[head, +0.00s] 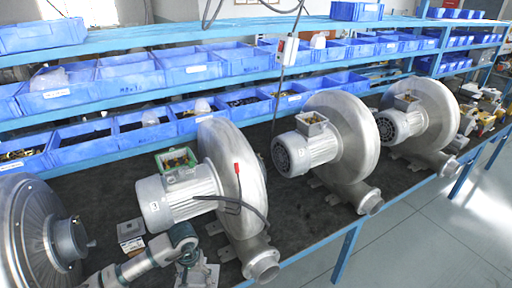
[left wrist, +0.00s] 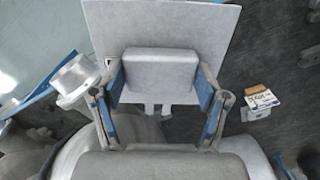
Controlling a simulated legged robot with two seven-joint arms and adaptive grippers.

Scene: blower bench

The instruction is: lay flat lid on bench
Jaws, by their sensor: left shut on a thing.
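The lid (left wrist: 160,72) is a grey piece with a raised block on a flat square plate. In the left wrist view my left gripper (left wrist: 160,88) is shut on its block, one blue-padded finger on each side. In the head view my left gripper (head: 192,258) is low at the front, beside the nearest full blower (head: 235,185), and partly hides the lid. The bench (head: 290,215) has a dark top. The blower's green terminal box (head: 177,160) is open, with wiring inside. My right gripper is not in view.
Two more blowers (head: 340,140) (head: 425,115) stand to the right. A grey round housing (head: 35,225) stands at the left. A small labelled box (head: 130,235) lies near my arm. A dark cable with a red end (head: 237,170) hangs on the nearest blower. Blue bins (head: 120,75) fill the shelves behind.

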